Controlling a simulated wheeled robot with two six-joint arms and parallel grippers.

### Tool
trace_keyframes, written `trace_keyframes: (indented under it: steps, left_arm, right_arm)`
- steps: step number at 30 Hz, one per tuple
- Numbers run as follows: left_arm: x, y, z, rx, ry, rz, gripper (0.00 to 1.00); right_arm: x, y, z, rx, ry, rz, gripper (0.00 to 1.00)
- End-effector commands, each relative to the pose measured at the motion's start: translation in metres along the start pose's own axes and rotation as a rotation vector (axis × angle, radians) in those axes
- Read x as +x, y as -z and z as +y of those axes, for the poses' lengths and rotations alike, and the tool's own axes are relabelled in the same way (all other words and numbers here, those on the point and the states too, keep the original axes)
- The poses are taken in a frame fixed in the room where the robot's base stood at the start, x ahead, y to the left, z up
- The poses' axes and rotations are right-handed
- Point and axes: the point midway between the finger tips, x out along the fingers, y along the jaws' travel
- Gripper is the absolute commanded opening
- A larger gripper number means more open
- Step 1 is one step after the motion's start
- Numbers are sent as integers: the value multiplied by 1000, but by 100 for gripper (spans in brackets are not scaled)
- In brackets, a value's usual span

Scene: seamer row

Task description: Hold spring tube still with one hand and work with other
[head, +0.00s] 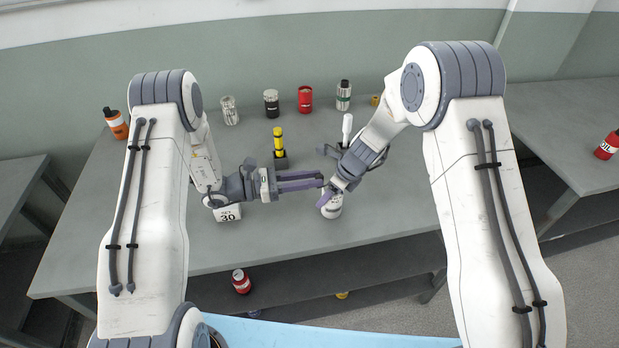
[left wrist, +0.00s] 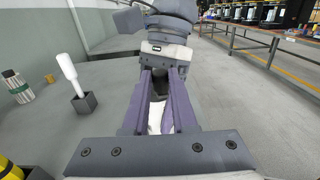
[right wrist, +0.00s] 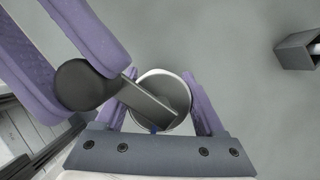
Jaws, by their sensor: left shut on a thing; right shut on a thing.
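A white tube (head: 332,210), seemingly the spring tube, stands upright near the table's front middle. My right gripper (head: 334,193) is shut around it. In the right wrist view the round tube (right wrist: 178,92) is between the fingers, with its open mouth facing the camera. My left gripper (head: 322,180) comes in level from the left and is shut on a dark round-ended piece (right wrist: 85,84). A flat dark bar runs from that piece across the tube's mouth. The left wrist view shows something white (left wrist: 155,118) between the left fingers. The tube's inside is mostly hidden.
Behind stand a white-handled tool (head: 347,126) in a dark holder, a yellow stack (head: 278,140) in another, and several cans, one red (head: 305,98). A white block marked 30 (head: 228,213) lies under my left arm. The right front of the grey table (head: 400,215) is clear.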

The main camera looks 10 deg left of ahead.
Motion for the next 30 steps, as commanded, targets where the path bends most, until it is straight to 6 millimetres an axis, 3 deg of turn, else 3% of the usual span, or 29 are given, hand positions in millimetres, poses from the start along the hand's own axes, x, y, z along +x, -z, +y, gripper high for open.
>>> trace_keyframes:
  steps: [1,2,3,4,13,17,30]
  left_arm:
    - [0,0,0,1,-1,1,0]
    - [0,0,0,1,-1,1,33]
    - [0,0,0,1,-1,1,48]
    - [0,0,0,1,-1,0,57]
    - [-1,0,0,1,0,0,57]
    - [-10,0,1,1,-2,1,57]
    - [-96,0,1,2,-5,1,57]
  right_arm:
    - [0,0,0,-1,0,0,6]
    - [0,0,0,-1,0,0,6]
    - [0,0,0,-1,0,0,6]
    - [0,0,0,-1,0,0,6]
    - [0,0,0,-1,0,0,6]
    - [0,0,0,-1,0,0,6]
    - [0,0,0,-1,0,0,6]
